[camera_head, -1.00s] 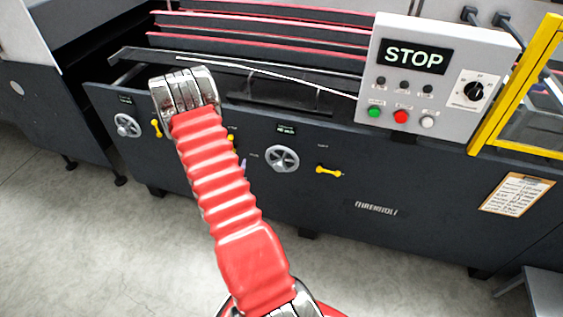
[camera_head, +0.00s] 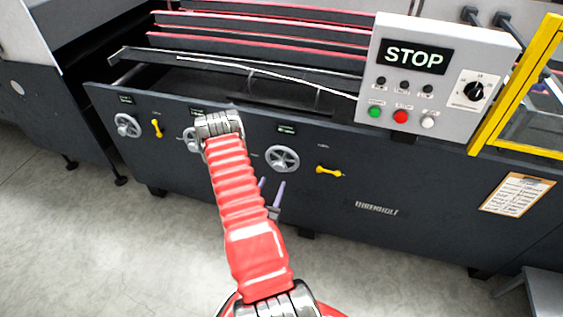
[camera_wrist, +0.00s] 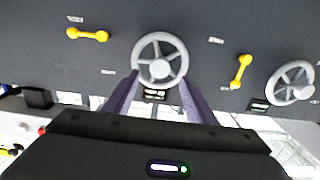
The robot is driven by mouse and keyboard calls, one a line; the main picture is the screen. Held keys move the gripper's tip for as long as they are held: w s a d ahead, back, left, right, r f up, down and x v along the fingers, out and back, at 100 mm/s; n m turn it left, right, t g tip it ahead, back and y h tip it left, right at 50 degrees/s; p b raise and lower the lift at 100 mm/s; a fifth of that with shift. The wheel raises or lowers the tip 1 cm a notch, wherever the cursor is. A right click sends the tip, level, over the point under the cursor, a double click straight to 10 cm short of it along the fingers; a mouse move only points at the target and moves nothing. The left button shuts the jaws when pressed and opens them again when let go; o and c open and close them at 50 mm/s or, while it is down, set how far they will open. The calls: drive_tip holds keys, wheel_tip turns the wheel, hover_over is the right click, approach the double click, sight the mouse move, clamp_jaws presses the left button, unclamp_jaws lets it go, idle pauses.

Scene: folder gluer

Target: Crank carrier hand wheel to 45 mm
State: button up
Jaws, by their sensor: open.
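Several grey hand wheels sit on the dark machine front; their labels are too small to read, so I cannot tell which one is the carrier wheel. The right-hand wheel (camera_head: 282,159) is clear in the head view and fills the upper middle of the wrist view (camera_wrist: 160,60). A small display (camera_wrist: 153,95) sits beside it. My gripper (camera_wrist: 159,77) is open and empty, its purple fingers pointing at this wheel, with tips overlapping its near rim in the wrist view. In the head view the fingers (camera_head: 271,190) show just below the wheel, apart from it in the picture.
A middle wheel (camera_head: 190,140) is partly hidden by my arm; a left wheel (camera_head: 127,125) stands beyond. Yellow levers (camera_head: 328,170) (camera_wrist: 241,71) flank the right-hand wheel. A control box (camera_head: 440,75) with a STOP sign is at upper right.

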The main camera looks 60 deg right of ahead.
sight(283, 161)
drive_tip(key=shift+d, duration=0.1)
drive_tip(key=d, duration=0.4)
drive_tip(key=w+d, duration=0.1)
drive_tip(key=d, duration=0.4)
drive_tip(key=w+d, duration=0.1)
drive_tip(key=d, duration=0.3)
drive_tip(key=shift+w+d, duration=0.1)
drive_tip(key=shift+d, duration=0.15)
clamp_jaws()
drive_tip(key=shift+a, duration=0.25)
drive_tip(key=shift+d, duration=0.25)
